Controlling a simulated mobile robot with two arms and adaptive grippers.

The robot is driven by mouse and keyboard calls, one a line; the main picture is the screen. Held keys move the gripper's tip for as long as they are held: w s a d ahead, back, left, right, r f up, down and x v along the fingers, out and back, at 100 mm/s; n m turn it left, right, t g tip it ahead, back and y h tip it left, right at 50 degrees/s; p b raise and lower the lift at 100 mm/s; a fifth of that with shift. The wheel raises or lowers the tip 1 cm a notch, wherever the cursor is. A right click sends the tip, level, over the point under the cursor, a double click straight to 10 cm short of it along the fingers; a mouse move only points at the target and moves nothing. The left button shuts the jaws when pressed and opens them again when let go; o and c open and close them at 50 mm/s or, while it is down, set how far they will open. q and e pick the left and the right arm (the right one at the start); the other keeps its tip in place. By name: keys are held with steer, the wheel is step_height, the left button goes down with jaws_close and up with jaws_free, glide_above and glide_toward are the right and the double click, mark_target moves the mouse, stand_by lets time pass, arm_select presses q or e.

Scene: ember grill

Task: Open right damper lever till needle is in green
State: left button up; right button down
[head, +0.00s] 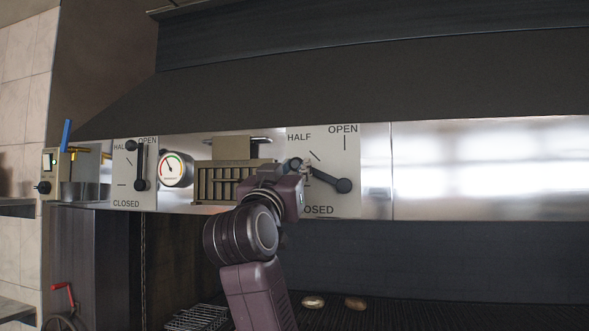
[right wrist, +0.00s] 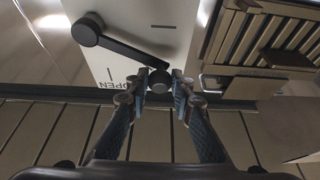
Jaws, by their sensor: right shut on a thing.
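The right damper lever (head: 325,178) is a black bar on a white plate (head: 352,205) marked HALF, OPEN and CLOSED. From its round pivot it points left and slightly up, below the HALF tick. My right gripper (head: 297,168) is at the lever's free end. In the right wrist view, the two fingertips of the right gripper (right wrist: 160,85) are shut on the end knob of the lever (right wrist: 125,48). The round gauge (head: 173,169) has a coloured scale; its needle is too small to read surely. My left gripper is out of view.
A left damper lever (head: 140,168) points up toward OPEN on its own plate. A slatted vent (head: 232,184) lies between the gauge and the right plate. The hood (head: 330,95) overhangs above. Two brown food pieces (head: 313,302) lie on the grill below.

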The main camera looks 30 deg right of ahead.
steer(key=r+m+g+p, duration=0.1)
steer(key=m, duration=0.1)
steer(key=s+r+m+h+p, duration=0.1)
steer(key=m, duration=0.1)
steer(key=d+r+m+g+p, duration=0.1)
steer(key=p, duration=0.1)
steer(key=shift+s+m+g+h, duration=0.2)
steer(key=shift+m+g+h, duration=0.1)
steer(key=shift+m, duration=0.1)
steer(key=c, duration=1.7)
jaws_free()
steer(key=v, duration=1.2)
